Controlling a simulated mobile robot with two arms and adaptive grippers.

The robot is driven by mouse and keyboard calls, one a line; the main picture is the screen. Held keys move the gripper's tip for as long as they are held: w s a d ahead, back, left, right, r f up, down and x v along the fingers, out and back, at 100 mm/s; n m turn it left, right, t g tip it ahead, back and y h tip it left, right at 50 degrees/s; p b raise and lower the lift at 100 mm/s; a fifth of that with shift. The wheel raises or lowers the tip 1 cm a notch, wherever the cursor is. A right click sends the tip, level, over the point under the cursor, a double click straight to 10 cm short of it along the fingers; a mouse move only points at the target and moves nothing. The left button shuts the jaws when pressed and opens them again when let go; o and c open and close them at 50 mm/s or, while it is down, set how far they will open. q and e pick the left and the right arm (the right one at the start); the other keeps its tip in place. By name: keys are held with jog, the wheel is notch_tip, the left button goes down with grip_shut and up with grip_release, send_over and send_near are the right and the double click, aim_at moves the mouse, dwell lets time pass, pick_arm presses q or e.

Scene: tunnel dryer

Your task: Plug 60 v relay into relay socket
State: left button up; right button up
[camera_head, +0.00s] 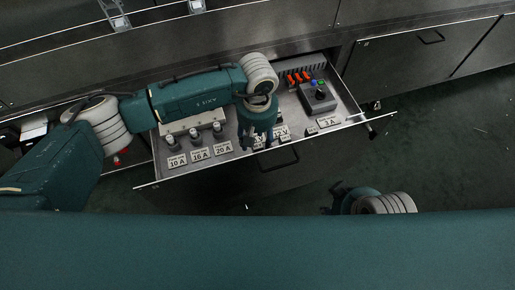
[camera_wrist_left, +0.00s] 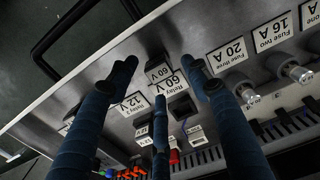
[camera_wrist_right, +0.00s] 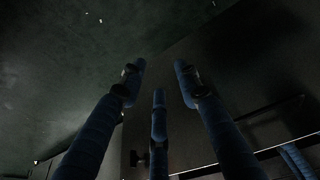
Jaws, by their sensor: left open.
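The 60 V relay (camera_wrist_left: 157,68), a small dark block with a white 60 V face, sits near the drawer's front edge behind its Relay 60 V label (camera_wrist_left: 168,83) in the left wrist view. My left gripper (camera_wrist_left: 160,80) is open, its fingers spread around that area, with nothing held. In the head view my left gripper (camera_head: 258,143) points down over the drawer's front middle and hides the relay area. A dark square piece (camera_wrist_left: 182,107) lies beside the label; I cannot tell whether it is the socket. My right gripper (camera_head: 332,205) is open and empty outside the drawer.
The open drawer (camera_head: 345,115) also holds labelled fuses (camera_head: 196,135) at left, a 12 V relay (camera_wrist_left: 142,131), orange parts (camera_head: 298,77), and a grey box with coloured buttons (camera_head: 318,98). The drawer's front wall and handle (camera_head: 275,160) border the floor.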

aim_at(257, 145)
pick_arm(q)
notch_tip(257, 145, down, 3)
jog(key=shift+f, duration=0.1)
jog(key=c, duration=1.2)
pick_arm(e)
jog(key=shift+w+a+f+t, duration=0.1)
jog(key=shift+w+a+t, duration=0.15)
jog(key=shift+w, duration=0.45)
